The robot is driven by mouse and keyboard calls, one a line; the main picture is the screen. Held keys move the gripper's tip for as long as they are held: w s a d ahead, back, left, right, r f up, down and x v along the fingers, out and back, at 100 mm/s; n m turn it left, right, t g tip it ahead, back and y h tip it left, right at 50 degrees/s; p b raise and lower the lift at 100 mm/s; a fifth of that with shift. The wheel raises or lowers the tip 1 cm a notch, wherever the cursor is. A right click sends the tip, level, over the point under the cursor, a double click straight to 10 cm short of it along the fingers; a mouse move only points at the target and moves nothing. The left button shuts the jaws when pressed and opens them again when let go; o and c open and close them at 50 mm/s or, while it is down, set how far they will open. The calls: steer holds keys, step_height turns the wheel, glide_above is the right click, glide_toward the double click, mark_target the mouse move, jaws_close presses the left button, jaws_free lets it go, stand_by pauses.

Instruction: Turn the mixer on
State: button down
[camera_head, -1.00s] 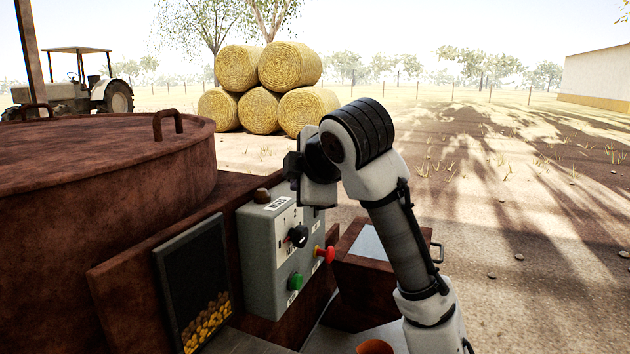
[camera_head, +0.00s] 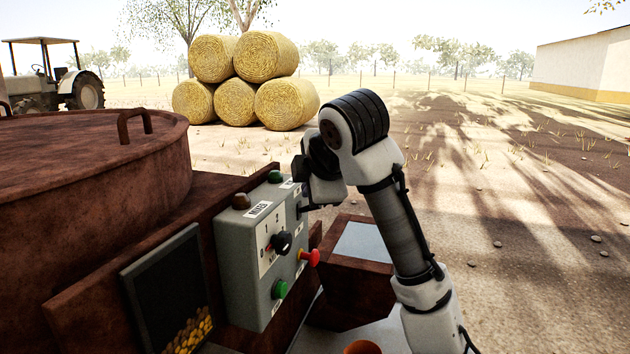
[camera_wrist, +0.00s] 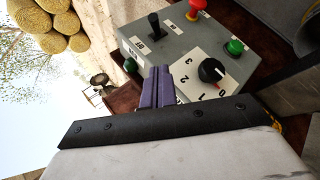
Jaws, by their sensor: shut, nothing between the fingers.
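The mixer's grey control box (camera_head: 232,262) stands left of my gripper in the head view. Its face has a black rotary knob (camera_head: 282,242), a red mushroom button (camera_head: 310,257) and a green button (camera_head: 280,289). In the wrist view the knob (camera_wrist: 211,70) sits on a white plate numbered 0 to 3; its exact setting is unclear. A black toggle lever (camera_wrist: 155,24) stands up from the same face. My gripper (camera_wrist: 160,72) has its purple fingers shut and empty, in front of the panel near the lever and dial. In the head view its fingers are mostly hidden.
A brown lamp (camera_head: 241,201) and a green lamp (camera_head: 275,176) top the box. The rusty mixer drum (camera_head: 90,175) and a dark window (camera_head: 165,280) lie left. A rusty box with a pale top (camera_head: 362,242) stands right. Open ground lies beyond.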

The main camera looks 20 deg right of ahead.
steer(key=w+d+f+p, duration=0.2)
steer(key=w+f, duration=0.4)
steer(key=shift+w+d, duration=0.15)
steer(key=shift+w, duration=0.25)
steer(key=shift+w+f, duration=0.1)
